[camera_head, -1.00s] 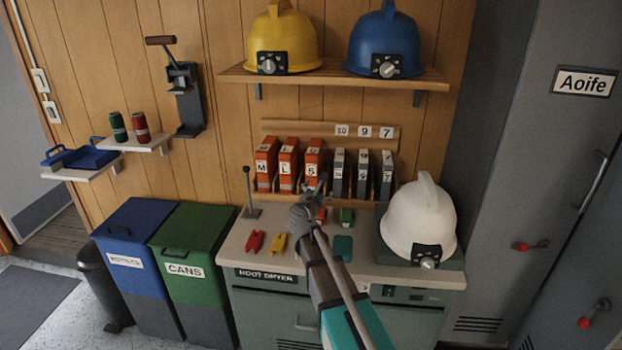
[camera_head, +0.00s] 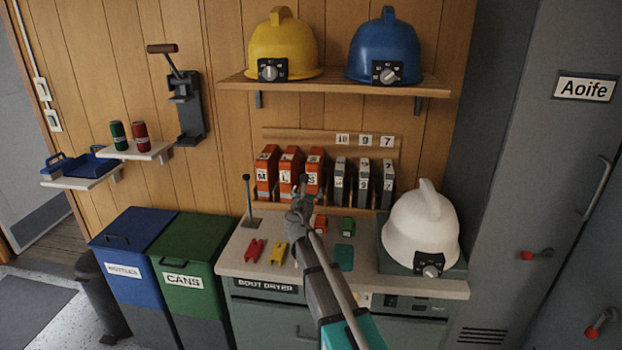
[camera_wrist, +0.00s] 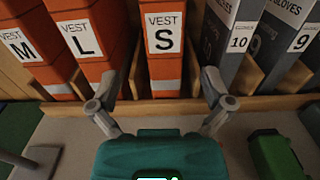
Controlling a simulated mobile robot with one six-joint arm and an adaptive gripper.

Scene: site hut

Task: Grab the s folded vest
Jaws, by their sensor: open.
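The s folded vest is an orange upright pack with a white label "VEST S" (camera_wrist: 164,70), third in a row of orange vests in the rack. In the head view the S vest (camera_head: 314,168) stands at the right end of the orange packs, its lower part partly hidden by my gripper. My gripper (camera_wrist: 160,85) is open and empty. In the wrist view its two fingers are spread in front of the S vest, one toward each side of it. In the head view my gripper (camera_head: 302,185) is close in front of the rack. I cannot tell whether the fingers touch the vest.
Vests M (camera_wrist: 20,50) and L (camera_wrist: 85,45) stand left of S. Grey glove packs (camera_wrist: 232,50) stand right. A wooden rail (camera_wrist: 260,107) runs along the rack's front. Small red, yellow and green items lie on the boot dryer top (camera_head: 235,255); a white helmet (camera_head: 420,228) stands right.

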